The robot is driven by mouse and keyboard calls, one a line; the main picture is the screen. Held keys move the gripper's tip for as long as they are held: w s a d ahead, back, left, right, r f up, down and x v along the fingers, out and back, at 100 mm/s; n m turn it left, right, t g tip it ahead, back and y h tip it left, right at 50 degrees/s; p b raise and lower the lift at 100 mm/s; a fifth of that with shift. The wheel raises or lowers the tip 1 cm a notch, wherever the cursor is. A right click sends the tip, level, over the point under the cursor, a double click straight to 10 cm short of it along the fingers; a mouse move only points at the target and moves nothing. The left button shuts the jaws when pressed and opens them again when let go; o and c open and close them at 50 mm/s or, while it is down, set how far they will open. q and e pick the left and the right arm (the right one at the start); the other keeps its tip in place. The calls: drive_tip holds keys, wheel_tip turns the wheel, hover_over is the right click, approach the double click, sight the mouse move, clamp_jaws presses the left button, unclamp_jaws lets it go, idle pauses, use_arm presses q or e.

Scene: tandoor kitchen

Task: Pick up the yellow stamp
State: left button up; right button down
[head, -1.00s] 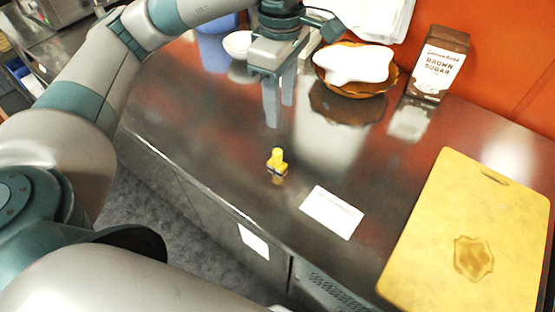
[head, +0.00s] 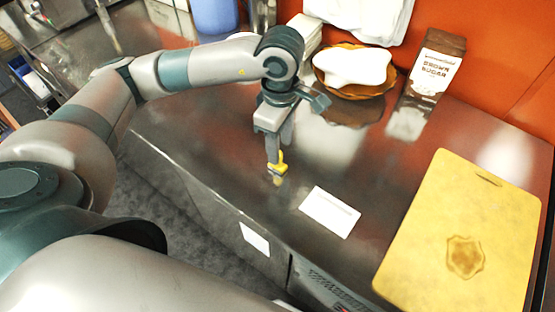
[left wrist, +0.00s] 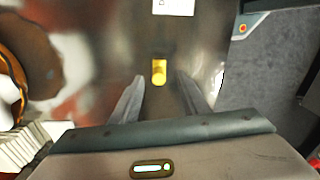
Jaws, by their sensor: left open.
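The yellow stamp (head: 279,165) stands upright on the shiny metal counter, near its front edge. It also shows in the left wrist view (left wrist: 159,71), between and just beyond the fingertips. My left gripper (head: 278,152) points down at the stamp, with its fingers open; in the left wrist view the two fingers (left wrist: 160,90) are spread with empty space between them. In the head view a finger partly hides the stamp. My right gripper is not in view.
A white card (head: 330,211) lies right of the stamp. A yellow cutting board (head: 470,220) lies further right. A brown bowl (head: 355,90) holding something white and a brown sugar box (head: 437,65) stand at the back. The counter around the stamp is clear.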

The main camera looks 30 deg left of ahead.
sight(280, 168)
use_arm(q)
drive_tip(key=shift+f, duration=0.1)
drive_tip(key=shift+a+f+p, duration=0.25)
drive_tip(key=shift+f+p, duration=0.3)
drive_tip(key=shift+p, duration=0.05)
drive_tip(key=f, duration=0.1)
drive_tip(key=f+p, duration=0.1)
drive_tip(key=f, duration=0.1)
drive_tip(key=shift+w+a, duration=0.1)
drive_tip(key=shift+a, duration=0.1)
drive_tip(key=shift+f, duration=0.5)
clamp_jaws()
